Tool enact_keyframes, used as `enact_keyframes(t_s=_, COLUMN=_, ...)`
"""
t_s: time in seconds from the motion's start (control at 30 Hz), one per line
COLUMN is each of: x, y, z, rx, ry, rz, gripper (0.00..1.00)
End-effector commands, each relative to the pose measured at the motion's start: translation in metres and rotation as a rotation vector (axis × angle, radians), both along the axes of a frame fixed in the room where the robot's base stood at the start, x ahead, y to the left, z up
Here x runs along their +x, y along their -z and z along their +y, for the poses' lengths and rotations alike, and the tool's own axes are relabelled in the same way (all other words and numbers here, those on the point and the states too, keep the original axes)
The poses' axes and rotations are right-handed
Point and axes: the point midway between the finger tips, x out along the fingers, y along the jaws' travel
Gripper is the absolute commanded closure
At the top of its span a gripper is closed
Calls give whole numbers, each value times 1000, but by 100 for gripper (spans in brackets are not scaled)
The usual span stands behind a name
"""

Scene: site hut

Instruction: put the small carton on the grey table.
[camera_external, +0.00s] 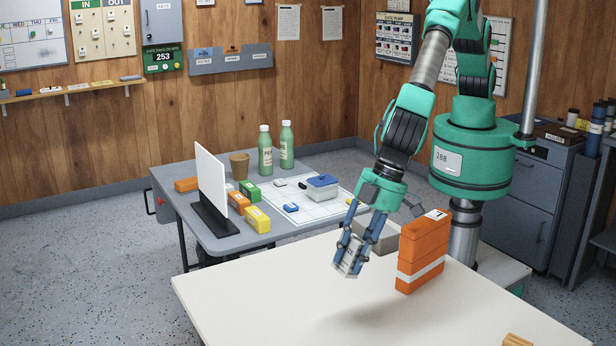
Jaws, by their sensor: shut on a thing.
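My gripper (350,252) is shut on a small pale grey-and-white carton (347,263) with dark marks. It holds the carton tilted, over the cream table in front, and the fingers hide part of it. The grey table (330,163) stands beyond, to the left of my arm. On it are a white upright panel on a dark foot (212,180), two green bottles (265,155), a brown cup (239,166), several small orange, green and yellow boxes (257,220), and a white gridded sheet (277,207) with a blue-lidded container (322,188).
The cream table (250,290) is mostly bare. A tall orange block with a white band (422,252) stands right of my gripper, with a grey box (375,237) behind the fingers. A small tan item (516,340) lies at the lower right.

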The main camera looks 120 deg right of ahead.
Motion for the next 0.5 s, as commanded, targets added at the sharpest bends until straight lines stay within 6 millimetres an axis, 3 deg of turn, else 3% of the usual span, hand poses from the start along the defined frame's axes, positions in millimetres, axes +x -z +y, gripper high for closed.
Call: enact_keyframes(t_s=0.5, x=0, y=-138, z=0, rx=2, ry=0, rz=-3, gripper=89)
